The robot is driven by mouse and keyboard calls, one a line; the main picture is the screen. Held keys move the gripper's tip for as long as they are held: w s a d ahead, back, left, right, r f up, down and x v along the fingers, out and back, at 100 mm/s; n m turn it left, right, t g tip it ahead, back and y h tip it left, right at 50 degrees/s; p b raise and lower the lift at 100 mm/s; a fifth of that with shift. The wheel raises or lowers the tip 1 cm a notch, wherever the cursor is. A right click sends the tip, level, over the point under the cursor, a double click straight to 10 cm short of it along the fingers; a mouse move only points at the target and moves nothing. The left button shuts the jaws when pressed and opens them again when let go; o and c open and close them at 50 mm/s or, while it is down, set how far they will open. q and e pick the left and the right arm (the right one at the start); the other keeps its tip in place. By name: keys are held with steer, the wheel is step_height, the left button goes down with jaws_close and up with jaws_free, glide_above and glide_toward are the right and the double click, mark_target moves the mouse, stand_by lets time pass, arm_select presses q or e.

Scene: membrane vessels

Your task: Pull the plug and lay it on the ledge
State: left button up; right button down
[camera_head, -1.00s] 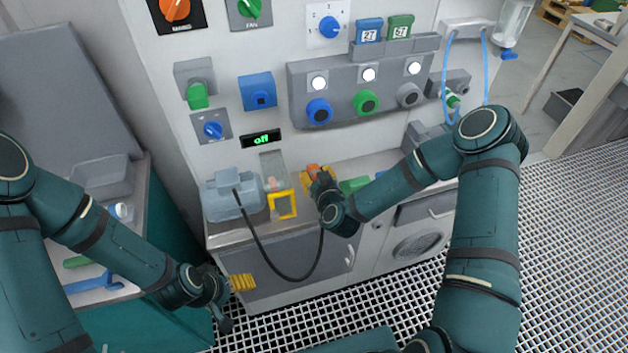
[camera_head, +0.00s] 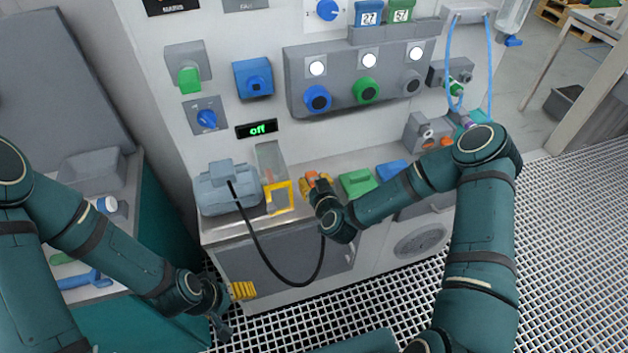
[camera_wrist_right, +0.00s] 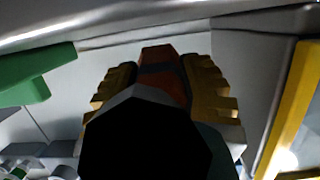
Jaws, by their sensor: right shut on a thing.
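The plug (camera_head: 311,179) is orange, and my right gripper (camera_head: 314,184) is shut on it over the ledge (camera_head: 345,167). In the right wrist view, the orange plug (camera_wrist_right: 163,72) shows between the ribbed yellow fingers, with a large black shape covering its near part. A black cable (camera_head: 257,241) loops from the grey-blue box (camera_head: 215,189) down and back up towards the right gripper. Whether the plug touches anything behind it is hidden. My left gripper (camera_head: 243,290) hangs low, in front of the cabinet, away from the plug; its opening cannot be made out.
A yellow frame (camera_head: 291,196) stands just left of the right gripper. A green block (camera_head: 358,182) and a blue block (camera_head: 392,169) are to its right on the ledge. A display (camera_head: 257,128) reads "off". Buttons and knobs cover the wall above.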

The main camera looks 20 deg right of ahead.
steer(key=shift+f, duration=0.35)
steer(key=c, duration=0.5)
jaws_free()
steer(key=shift+c, duration=0.2)
steer(key=v, duration=1.2)
